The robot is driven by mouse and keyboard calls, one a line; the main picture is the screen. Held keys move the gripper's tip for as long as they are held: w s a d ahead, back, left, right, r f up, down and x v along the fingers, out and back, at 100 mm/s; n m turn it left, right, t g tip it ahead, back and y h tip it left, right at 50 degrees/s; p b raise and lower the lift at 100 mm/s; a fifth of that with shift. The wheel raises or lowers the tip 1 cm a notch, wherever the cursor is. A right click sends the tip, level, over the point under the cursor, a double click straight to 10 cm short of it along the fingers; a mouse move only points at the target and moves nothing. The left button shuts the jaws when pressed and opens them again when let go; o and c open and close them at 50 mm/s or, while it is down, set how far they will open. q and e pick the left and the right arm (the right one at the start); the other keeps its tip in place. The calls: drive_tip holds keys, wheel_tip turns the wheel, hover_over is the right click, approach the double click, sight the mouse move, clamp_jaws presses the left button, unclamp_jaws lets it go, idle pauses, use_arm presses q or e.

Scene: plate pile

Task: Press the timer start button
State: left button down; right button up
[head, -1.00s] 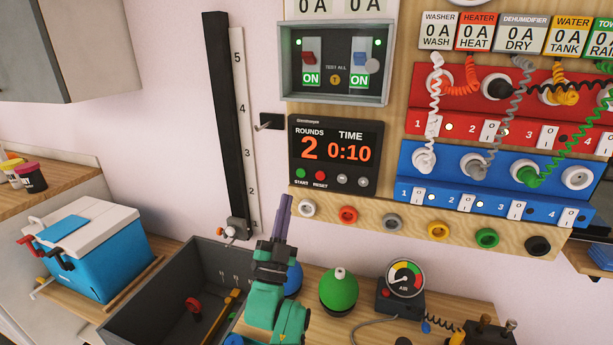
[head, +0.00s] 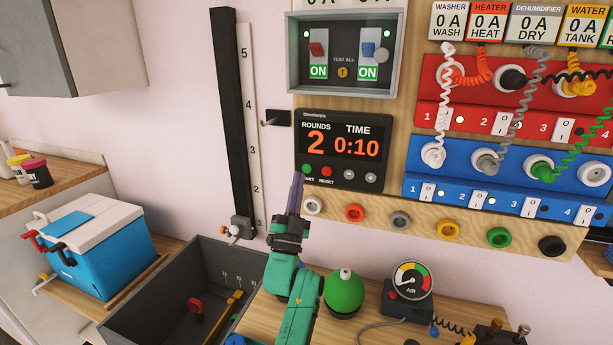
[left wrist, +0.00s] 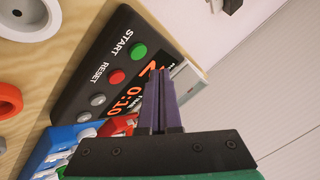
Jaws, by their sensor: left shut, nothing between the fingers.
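The black timer (head: 344,150) is on the wooden wall panel and reads ROUNDS 2 and TIME 0:10. Its green start button (head: 306,168) sits at the lower left of its face, left of the red reset button (head: 326,171). In the left wrist view the start button (left wrist: 139,52) is unobstructed. My left gripper (head: 297,176) is shut and empty, its purple fingers pointing up. In the head view its tips are just below and left of the start button and overlap part of the START label. In the left wrist view the fingers (left wrist: 160,75) cover part of the display. Contact is not visible. My right gripper is out of view.
A row of coloured round sockets (head: 354,212) runs below the timer. A small black hook (head: 277,118) sticks out left of it. A grey open bin (head: 150,310), a green dome (head: 344,290) and an air gauge (head: 411,279) stand below.

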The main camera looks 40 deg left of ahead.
use_arm(q)
drive_tip(key=shift+w+a, duration=0.3)
drive_tip(key=shift+w, duration=0.6)
idle(1.2)
drive_tip(key=shift+b, duration=0.3)
drive_tip(key=shift+w+a, duration=0.15)
drive_tip(key=shift+w, duration=0.25)
drive_tip(key=shift+w+a+b, duration=0.1)
drive_tip(key=shift+w+b, duration=0.2)
drive_tip(key=shift+b, duration=0.2)
idle(0.4)
drive_tip(key=shift+s+d+p, duration=0.25)
drive_tip(key=shift+s+p, duration=0.15)
drive_tip(key=shift+s, duration=0.3)
